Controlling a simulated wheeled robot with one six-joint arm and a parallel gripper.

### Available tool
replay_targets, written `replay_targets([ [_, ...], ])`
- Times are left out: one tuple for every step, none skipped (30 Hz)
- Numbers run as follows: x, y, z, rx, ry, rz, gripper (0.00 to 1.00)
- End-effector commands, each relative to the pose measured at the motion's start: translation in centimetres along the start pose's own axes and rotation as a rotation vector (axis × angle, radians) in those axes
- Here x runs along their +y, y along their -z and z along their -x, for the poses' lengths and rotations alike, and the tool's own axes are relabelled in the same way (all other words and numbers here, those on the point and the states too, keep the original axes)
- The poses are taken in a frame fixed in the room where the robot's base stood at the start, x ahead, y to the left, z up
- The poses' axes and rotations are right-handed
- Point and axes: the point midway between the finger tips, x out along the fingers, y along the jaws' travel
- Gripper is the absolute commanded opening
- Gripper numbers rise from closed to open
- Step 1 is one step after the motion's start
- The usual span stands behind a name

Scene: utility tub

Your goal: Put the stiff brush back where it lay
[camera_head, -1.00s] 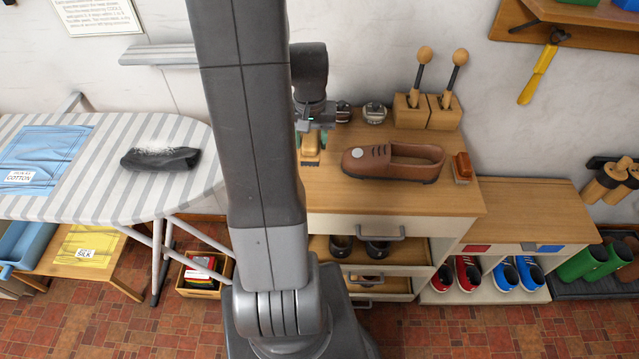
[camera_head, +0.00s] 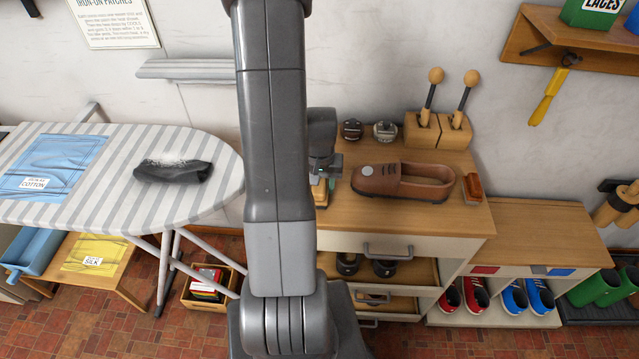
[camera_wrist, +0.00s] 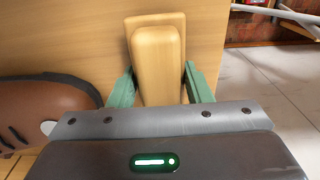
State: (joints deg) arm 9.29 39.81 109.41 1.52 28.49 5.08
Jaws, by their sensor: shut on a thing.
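The stiff brush (camera_wrist: 158,62) has a pale wooden grip on a flat wooden body. In the wrist view it lies between the two green fingers of my gripper (camera_wrist: 160,86), which are shut on its sides. In the head view my gripper (camera_head: 322,172) is at the left end of the cabinet top (camera_head: 375,216), partly behind my arm. Only a part of the brush (camera_head: 319,192) shows there. Its underside is hidden, and I cannot tell whether it touches the cabinet top.
A brown shoe (camera_head: 405,183) stands close to the right of my gripper. A red-brown brush (camera_head: 472,187) lies beyond it. Two small round tins (camera_head: 384,131) and a wooden block holder (camera_head: 437,133) stand behind. The ironing board (camera_head: 90,195) is at left.

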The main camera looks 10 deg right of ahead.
Motion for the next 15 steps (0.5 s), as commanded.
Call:
replay_targets([
  [0.0,0.01,0.01,0.001,0.0,0.0,0.27],
  [0.0,0.02,0.02,0.001,0.0,0.0,0.27],
  [0.0,0.02,0.03,0.001,0.0,0.0,0.27],
  [0.0,0.02,0.03,0.001,0.0,0.0,0.27],
  [0.0,0.02,0.03,0.001,0.0,0.0,0.27],
  [0.0,0.01,0.0,0.001,0.0,0.0,0.27],
  [0.0,0.01,-0.09,0.0,0.0,0.0,0.27],
  [0.0,0.01,-0.22,0.0,0.0,0.0,0.27],
  [0.0,0.0,-0.39,0.0,0.0,0.0,0.27],
  [0.0,0.0,-0.49,0.0,0.0,0.0,0.27],
  [0.0,0.0,-0.31,0.0,0.0,0.0,0.51],
  [0.0,0.0,-0.28,0.0,0.0,0.0,0.59],
  [0.0,-0.01,-0.27,0.0,0.0,0.0,0.65],
  [0.0,-0.01,-0.28,0.0,0.0,0.0,0.67],
  [0.0,-0.01,-0.27,0.0,0.0,0.0,0.67],
])
